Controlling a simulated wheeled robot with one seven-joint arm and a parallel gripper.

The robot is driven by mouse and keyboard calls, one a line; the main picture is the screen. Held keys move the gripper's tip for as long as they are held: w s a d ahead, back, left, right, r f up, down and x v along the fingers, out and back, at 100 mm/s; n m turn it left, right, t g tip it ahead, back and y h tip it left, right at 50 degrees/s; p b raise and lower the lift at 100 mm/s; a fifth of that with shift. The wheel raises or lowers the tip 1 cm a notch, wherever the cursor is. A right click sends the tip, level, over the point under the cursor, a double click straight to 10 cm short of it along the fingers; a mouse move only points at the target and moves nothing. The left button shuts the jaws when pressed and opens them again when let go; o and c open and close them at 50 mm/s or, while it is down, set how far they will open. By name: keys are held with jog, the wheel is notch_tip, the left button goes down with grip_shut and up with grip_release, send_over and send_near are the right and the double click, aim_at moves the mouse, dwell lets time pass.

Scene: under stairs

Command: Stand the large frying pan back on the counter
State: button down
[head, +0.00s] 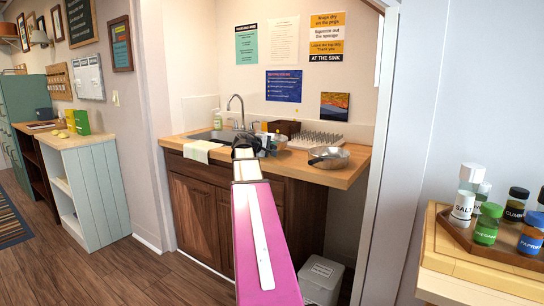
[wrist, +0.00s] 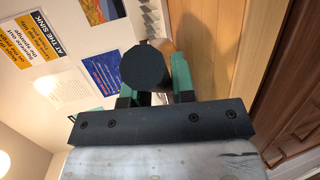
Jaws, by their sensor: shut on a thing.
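My gripper (head: 244,146) is at the end of my pink arm, over the front of the counter (head: 344,176) near the sink. In the wrist view, its green fingers (wrist: 154,84) are shut on a dark round thing (wrist: 146,67), seen end-on, which looks like the butt of a pan handle. In the head view, part of a grey metal pan (head: 274,142) shows just right of my gripper; my gripper hides the rest. I cannot tell whether this pan touches the counter. Another metal pan (head: 329,156) sits on the counter farther right.
The sink (head: 212,136) with its tap (head: 236,106) lies behind and left of my gripper. A spiked drying rack (head: 316,139) stands at the back. A cloth (head: 201,151) hangs over the front edge. A tray of spice jars (head: 500,240) is at the near right.

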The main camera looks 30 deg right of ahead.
jog(key=shift+f, duration=1.8)
jog(key=c, duration=0.9)
grip_release()
jog(key=shift+f, duration=0.15)
jog(key=shift+c, duration=0.2)
jog(key=v, duration=1.2)
jog(key=a+f+y, duration=0.2)
jog(key=a+f, duration=0.3)
jog(key=f, duration=0.3)
jog(key=a+f+y, duration=0.2)
jog(key=a+f, duration=0.2)
jog(key=f, duration=0.3)
jog(key=s+a+f+m+g+y, duration=0.1)
jog(key=s+a+f+y, duration=0.4)
jog(key=a+f, duration=0.8)
jog(key=s+a+f+m+g+y, duration=0.1)
jog(key=s+a+f+y, duration=0.5)
jog(key=s+a+f, duration=0.3)
jog(key=a+f, duration=0.4)
jog(key=f, duration=0.1)
jog(key=shift+s+a+g, duration=0.25)
jog(key=shift+s+g, duration=0.05)
jog(key=shift+s, duration=0.05)
